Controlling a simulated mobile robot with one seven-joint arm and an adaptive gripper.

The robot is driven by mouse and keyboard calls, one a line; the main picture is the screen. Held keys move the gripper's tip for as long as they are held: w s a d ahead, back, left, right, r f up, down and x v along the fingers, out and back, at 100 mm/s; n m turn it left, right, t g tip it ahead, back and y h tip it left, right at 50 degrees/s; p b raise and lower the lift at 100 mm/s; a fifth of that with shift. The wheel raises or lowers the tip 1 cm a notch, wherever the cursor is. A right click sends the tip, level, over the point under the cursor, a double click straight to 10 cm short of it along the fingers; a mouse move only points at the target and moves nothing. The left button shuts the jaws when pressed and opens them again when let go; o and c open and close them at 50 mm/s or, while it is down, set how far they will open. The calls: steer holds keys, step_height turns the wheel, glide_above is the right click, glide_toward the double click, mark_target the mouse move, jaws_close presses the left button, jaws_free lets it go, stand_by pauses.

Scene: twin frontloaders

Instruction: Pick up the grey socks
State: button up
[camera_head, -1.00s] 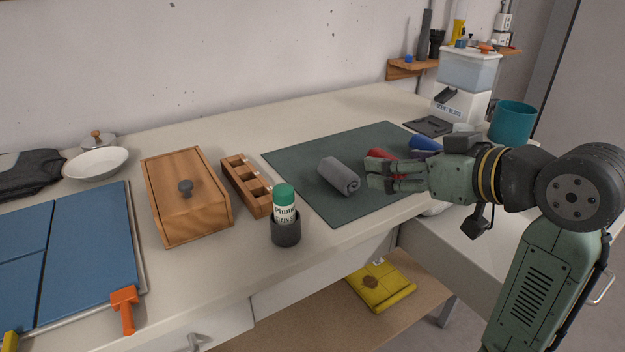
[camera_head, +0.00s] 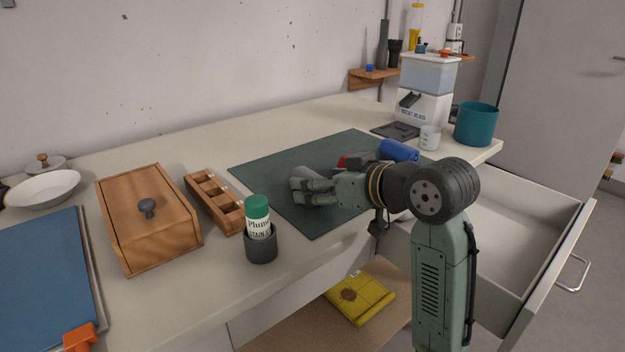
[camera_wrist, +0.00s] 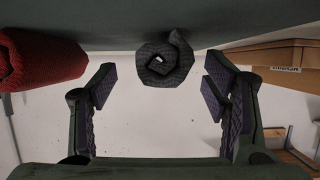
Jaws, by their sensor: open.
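The grey socks (camera_head: 307,174) are a rolled bundle on the dark green mat (camera_head: 268,172), partly hidden behind my gripper in the head view. In the wrist view the roll's spiral end (camera_wrist: 164,62) shows between and beyond the two fingers. My gripper (camera_head: 300,191) is open and empty, low over the mat beside the socks. It also shows in the wrist view (camera_wrist: 160,98), with its fingers spread wide. A red roll (camera_head: 352,160) lies on the mat, mostly hidden by my arm, and shows at left in the wrist view (camera_wrist: 40,60). A blue roll (camera_head: 398,150) lies beyond it.
A dark cup holding a green-capped can (camera_head: 258,222) stands at the table's front edge, left of my gripper. A slotted wooden holder (camera_head: 213,200) and a wooden box (camera_head: 148,215) are further left. An open drawer (camera_head: 510,235) juts out at right.

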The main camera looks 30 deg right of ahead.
steer(key=shift+x, duration=0.85)
steer(key=shift+c, duration=0.3)
steer(key=c, duration=1.2)
